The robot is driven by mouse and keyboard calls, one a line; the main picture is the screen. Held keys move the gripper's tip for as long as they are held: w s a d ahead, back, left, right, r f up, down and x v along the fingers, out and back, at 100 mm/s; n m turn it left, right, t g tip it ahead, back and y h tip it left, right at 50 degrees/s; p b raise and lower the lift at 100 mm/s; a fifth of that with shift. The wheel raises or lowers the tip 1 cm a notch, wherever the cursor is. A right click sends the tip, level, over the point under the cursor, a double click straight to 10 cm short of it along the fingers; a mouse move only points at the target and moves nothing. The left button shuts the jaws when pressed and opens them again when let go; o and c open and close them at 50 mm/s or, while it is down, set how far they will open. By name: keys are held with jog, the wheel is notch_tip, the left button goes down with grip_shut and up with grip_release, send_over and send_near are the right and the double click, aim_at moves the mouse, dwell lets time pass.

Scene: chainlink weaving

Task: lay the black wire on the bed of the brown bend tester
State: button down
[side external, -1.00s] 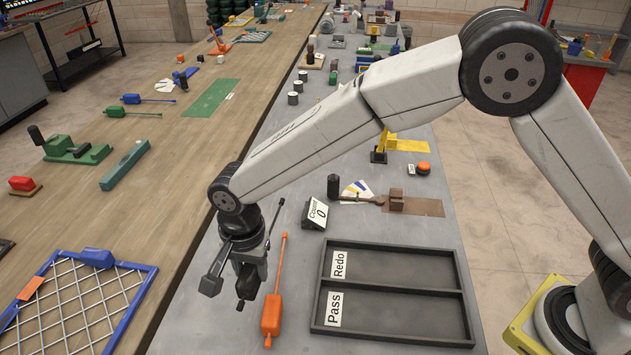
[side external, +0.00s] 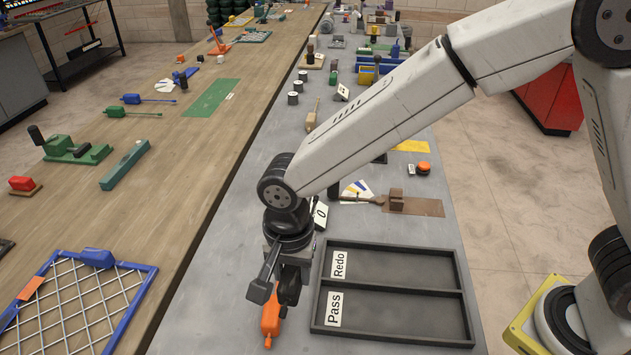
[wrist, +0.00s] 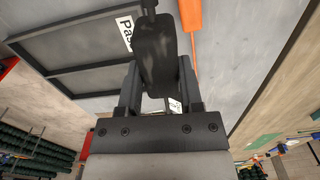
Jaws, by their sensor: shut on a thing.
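The black wire (wrist: 155,48) shows in the wrist view as a dark, rounded body between my gripper's (wrist: 157,82) two fingers, which are shut on it. In the side external view my gripper (side external: 288,270) hangs over the grey table, and the dark body of the black wire (side external: 291,288) shows below it; its thin part is hidden there. The brown bend tester (side external: 397,198) is farther back and to the right, beyond the tray. Its flat brown bed (side external: 425,208) is bare, and part of its left end is behind my arm.
An orange wire piece (side external: 270,318) lies close beside my gripper. A dark tray (side external: 462,290) with Redo and Pass compartments stands to the right and looks empty. A count sign (side external: 321,214) is partly hidden by my arm. A yellow sheet (side external: 411,146) and an orange-topped item (side external: 424,167) lie farther back.

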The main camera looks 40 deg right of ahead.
dwell(0.5)
jog(key=w+d+n, duration=0.5)
jog(key=w+d, duration=0.2)
jog(key=d, duration=0.3)
jog(key=n, duration=1.4)
send_over(419, 206)
jog(key=shift+f, duration=1.95)
jog(key=shift+f, duration=3.85)
jog(key=shift+f, duration=0.7)
jog(key=shift+c, duration=0.8)
grip_release()
